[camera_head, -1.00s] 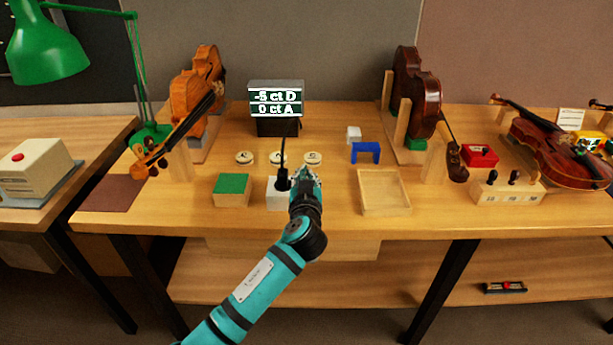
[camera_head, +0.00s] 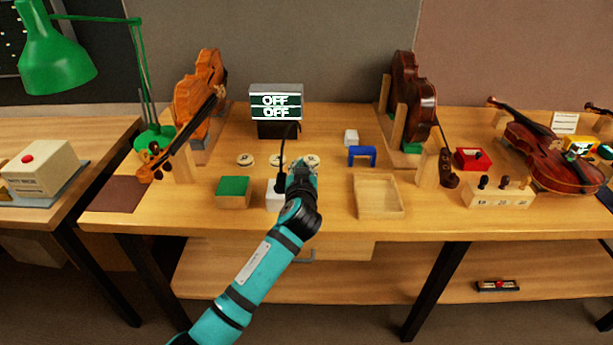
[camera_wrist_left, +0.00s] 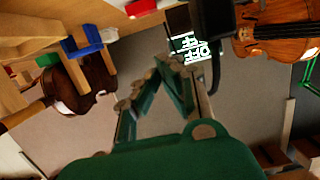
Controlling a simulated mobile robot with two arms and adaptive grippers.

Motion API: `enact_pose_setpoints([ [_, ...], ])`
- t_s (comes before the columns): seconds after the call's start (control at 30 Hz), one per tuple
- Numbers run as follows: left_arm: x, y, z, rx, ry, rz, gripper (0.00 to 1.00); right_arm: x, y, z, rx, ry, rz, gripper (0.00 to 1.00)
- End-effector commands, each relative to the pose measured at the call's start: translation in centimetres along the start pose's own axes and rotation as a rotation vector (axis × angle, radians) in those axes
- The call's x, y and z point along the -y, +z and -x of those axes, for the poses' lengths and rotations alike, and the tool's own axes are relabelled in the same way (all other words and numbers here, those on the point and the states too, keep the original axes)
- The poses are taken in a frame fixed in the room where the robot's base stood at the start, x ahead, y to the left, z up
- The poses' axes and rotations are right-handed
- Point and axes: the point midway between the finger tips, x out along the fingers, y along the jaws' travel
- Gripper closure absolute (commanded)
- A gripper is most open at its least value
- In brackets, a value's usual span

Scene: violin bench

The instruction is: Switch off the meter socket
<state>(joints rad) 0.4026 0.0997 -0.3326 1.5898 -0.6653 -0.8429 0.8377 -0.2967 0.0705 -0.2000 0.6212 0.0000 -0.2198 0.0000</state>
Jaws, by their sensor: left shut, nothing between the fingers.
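The meter socket is a white block (camera_head: 274,198) on the bench with a black plug (camera_head: 281,183) and cable on top. The cable runs up to the meter (camera_head: 276,106), whose two lines read OFF and OFF. The meter's OFF lines also show in the left wrist view (camera_wrist_left: 189,47). My left gripper (camera_head: 302,170) is just right of the socket, at about the plug's height, shut and empty. Its fingers (camera_wrist_left: 163,76) show in the wrist view with nothing between them. The gripper and forearm hide the socket's right side, so I cannot tell whether they touch. My right gripper is out of view.
A green-topped block (camera_head: 233,191) stands left of the socket and an empty wooden tray (camera_head: 379,207) to the right. Round discs (camera_head: 245,160) lie behind it. Violins stand on both sides.

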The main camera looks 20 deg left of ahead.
Motion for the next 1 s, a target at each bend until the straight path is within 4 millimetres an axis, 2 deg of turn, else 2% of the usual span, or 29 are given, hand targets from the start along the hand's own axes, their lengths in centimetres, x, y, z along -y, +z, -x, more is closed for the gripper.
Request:
enact_pose_setpoints([
  [0.2,-0.1,-0.8,4.7,-0.001,0.003,0.004,1.00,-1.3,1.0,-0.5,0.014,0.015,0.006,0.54],
  [0.43,-0.1,-1.5,8.6,0.000,0.003,0.002,1.00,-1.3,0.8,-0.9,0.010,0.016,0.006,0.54],
  [0.6,0.0,-1.8,9.8,0.000,0.002,0.000,1.00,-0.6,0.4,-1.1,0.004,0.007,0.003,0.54],
  [1.0,0.0,-1.9,9.9,0.000,0.001,-0.001,1.00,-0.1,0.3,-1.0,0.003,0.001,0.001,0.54],
])
